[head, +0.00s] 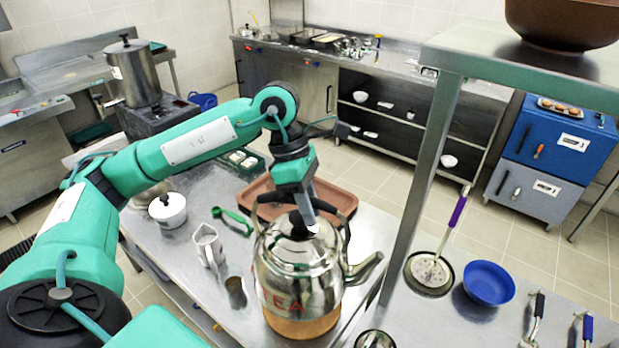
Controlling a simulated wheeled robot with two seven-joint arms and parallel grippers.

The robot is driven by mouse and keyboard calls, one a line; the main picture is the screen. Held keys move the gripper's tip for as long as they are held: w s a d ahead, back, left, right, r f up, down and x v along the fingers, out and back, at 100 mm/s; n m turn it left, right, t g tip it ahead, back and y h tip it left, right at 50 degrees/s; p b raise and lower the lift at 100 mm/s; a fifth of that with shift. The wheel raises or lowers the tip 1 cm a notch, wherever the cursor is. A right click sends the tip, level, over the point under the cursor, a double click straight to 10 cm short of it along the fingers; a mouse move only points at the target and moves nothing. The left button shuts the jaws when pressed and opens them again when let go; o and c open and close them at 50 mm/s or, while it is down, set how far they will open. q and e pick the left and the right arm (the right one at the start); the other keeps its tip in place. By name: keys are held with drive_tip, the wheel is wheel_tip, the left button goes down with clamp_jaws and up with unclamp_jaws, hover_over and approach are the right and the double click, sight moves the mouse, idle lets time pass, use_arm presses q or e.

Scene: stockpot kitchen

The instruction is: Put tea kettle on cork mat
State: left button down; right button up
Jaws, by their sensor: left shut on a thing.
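The tea kettle (290,265) is shiny steel with red letters, a black lid knob and a spout to the right. It is upright, low centre in the head view. My left gripper (306,212) reaches down from above and is shut on the kettle's handle. The round brown cork mat (303,327) shows directly beneath the kettle, mostly hidden by it. I cannot tell whether the kettle's base touches the mat or is slightly above it. My right gripper is not in view.
A brown tray (335,197) lies behind the kettle. A small white pot (168,210), a metal pitcher (208,245) and a green utensil (232,220) stand left. A shelf post (425,170) rises close right; a blue bowl (489,283) and skimmer (429,272) lie beyond.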

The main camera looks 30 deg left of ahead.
sight(306, 229)
use_arm(q)
wheel_tip(306, 229, down, 5)
drive_tip(key=shift+r+p, duration=0.1)
drive_tip(key=shift+p, duration=0.45)
drive_tip(key=shift+f+p, duration=0.6)
drive_tip(key=shift+f, duration=1.35)
drive_tip(key=shift+f, duration=0.15)
drive_tip(key=c, duration=1.3)
unclamp_jaws()
